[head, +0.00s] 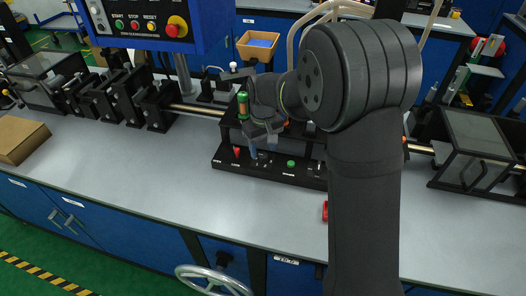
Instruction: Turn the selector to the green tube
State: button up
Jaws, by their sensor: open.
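A black fixture (225,163) stands on the grey bench near the middle. A green tube (242,103) with orange-brown ends stands upright at its left, just left of my gripper (262,138). A small blue part shows below my gripper; I cannot tell whether it belongs to the fixture. On the fixture's front plate are a red knob (237,152), a small grey part (262,156) and a green button (290,163). I cannot tell for sure which part is the selector. My gripper is open and points down over the plate; contact is unclear. My arm hides the fixture's right side.
A control panel (150,22) with an emergency stop hangs at the upper left. Black roller stands (125,98) line the bench at left, and a glazed box (478,150) stands at right. A cardboard box (20,138) lies far left. The bench front (150,190) is clear.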

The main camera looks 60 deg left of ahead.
jog(key=shift+f, duration=1.1)
jog(key=c, duration=1)
jog(key=shift+o, duration=0.2)
jog(key=n, duration=0.5)
jog(key=shift+n, duration=0.4)
jog(key=n, duration=0.5)
jog(key=shift+n, duration=0.4)
